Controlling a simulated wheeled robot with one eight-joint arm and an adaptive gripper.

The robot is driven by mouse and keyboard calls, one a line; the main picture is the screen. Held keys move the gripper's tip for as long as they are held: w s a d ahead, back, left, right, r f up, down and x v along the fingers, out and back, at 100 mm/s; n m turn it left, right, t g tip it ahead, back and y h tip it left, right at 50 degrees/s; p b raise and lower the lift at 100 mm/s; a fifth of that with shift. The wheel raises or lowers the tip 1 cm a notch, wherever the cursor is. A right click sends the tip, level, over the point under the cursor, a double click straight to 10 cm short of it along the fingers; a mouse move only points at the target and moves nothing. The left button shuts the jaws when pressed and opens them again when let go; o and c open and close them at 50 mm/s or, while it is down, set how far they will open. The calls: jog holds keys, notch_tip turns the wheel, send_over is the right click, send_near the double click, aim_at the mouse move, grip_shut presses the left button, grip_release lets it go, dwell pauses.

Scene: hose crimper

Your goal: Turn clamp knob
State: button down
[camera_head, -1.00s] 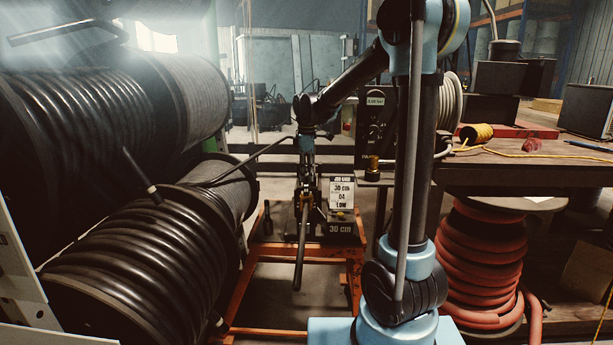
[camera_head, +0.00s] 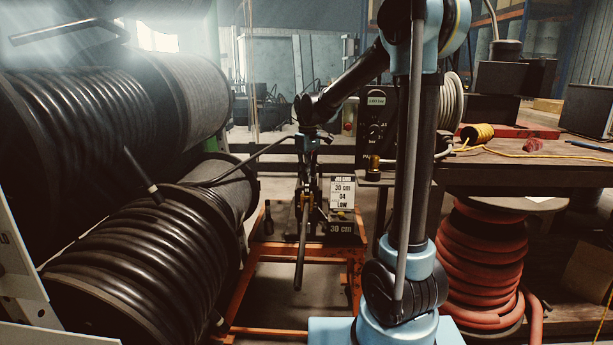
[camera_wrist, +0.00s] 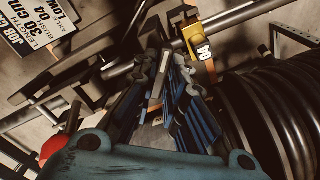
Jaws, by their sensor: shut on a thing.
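The clamp stands on an orange frame (camera_head: 355,265) in the middle of the head view, with a long dark lever (camera_head: 301,250) hanging down its front. My gripper (camera_head: 307,150) points down onto the top of the clamp. In the wrist view my gripper's blue and black fingers (camera_wrist: 162,95) are closed in around a small grey metal piece (camera_wrist: 158,78), which appears to be the clamp knob. The fingers hide most of it, so its shape and turn angle cannot be read. A yellow fitting (camera_wrist: 195,38) tagged 04 sits just beyond the fingertips.
A job card (camera_head: 342,192) reading 30 cm, 04, LOW stands right of the clamp. Large black hose reels (camera_head: 140,250) crowd the left. A workbench (camera_head: 525,172) and red hose coil (camera_head: 480,255) are on the right. A black control box (camera_head: 376,125) stands behind.

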jog(key=m, duration=0.6)
jog(key=shift+w+d+m, duration=0.1)
jog(key=shift+m, duration=0.2)
jog(key=m, duration=1)
jog(key=shift+m, duration=0.4)
jog(key=m, duration=0.4)
jog(key=shift+m, duration=0.3)
jog(key=c, duration=1.6)
grip_release()
jog(key=shift+c, duration=0.2)
